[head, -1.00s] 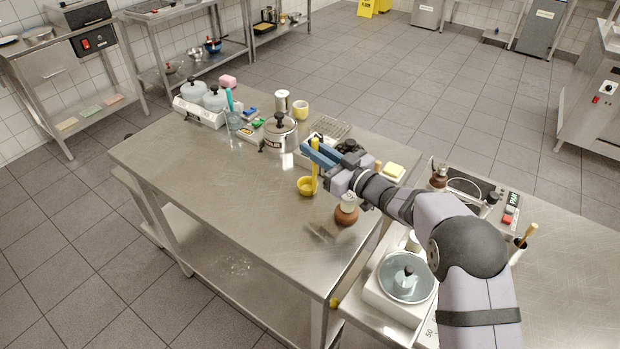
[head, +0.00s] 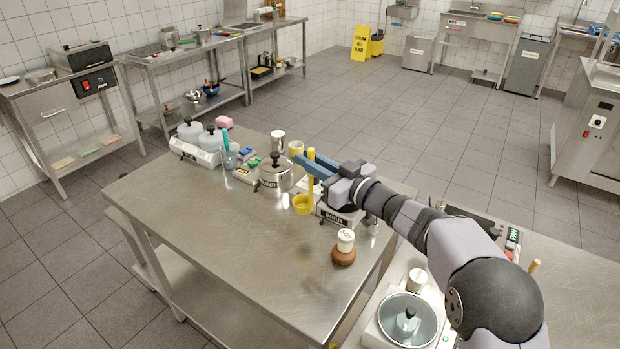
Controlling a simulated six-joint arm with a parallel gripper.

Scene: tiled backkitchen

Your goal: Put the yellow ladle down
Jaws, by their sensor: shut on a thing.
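The yellow ladle hangs upright in my gripper (head: 313,166), its handle (head: 311,170) between the blue fingers and its bowl (head: 301,205) at the bottom. My gripper is shut on the handle. The bowl shows over the steel table (head: 230,235), to the right of and nearer than the lidded steel pot (head: 276,175). I cannot tell whether the bowl touches the table or hangs just above it.
A labelled unit (head: 338,216) stands right of the bowl, partly behind my arm. A brown jar with a white top (head: 344,247) stands in front. A yellow mug (head: 296,149), a metal canister (head: 278,140) and white containers (head: 190,131) stand behind. The table's front left is bare.

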